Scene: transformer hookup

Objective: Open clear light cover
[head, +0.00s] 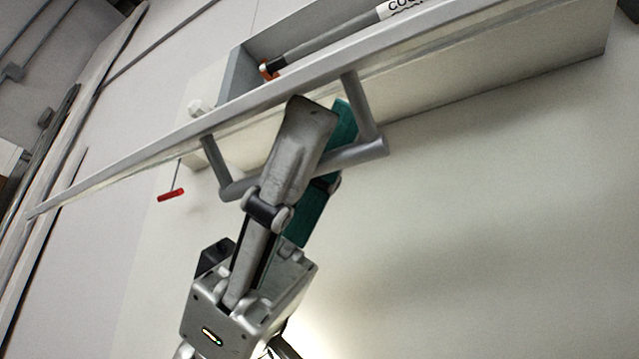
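A pale panel with a long grey edge, seen nearly edge-on in the head view, appears to be the light cover (130,165). It slants from lower left to upper right; whether it is clear is hard to tell. A grey bar handle (362,152) stands out from it on two posts. My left gripper (312,150) reaches up from below with the bar between its fingers. One grey finger crosses in front of the bar, and a teal-padded finger shows behind it. The fingers look shut on the bar, though the contact is partly hidden. My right gripper is out of view.
Behind the cover's edge is a recessed box (240,80) with a dark rod (325,45) and a partly cut-off label (398,8). A red-handled item (171,195) and a white knob (199,107) are at left. The pale surface at lower right is bare.

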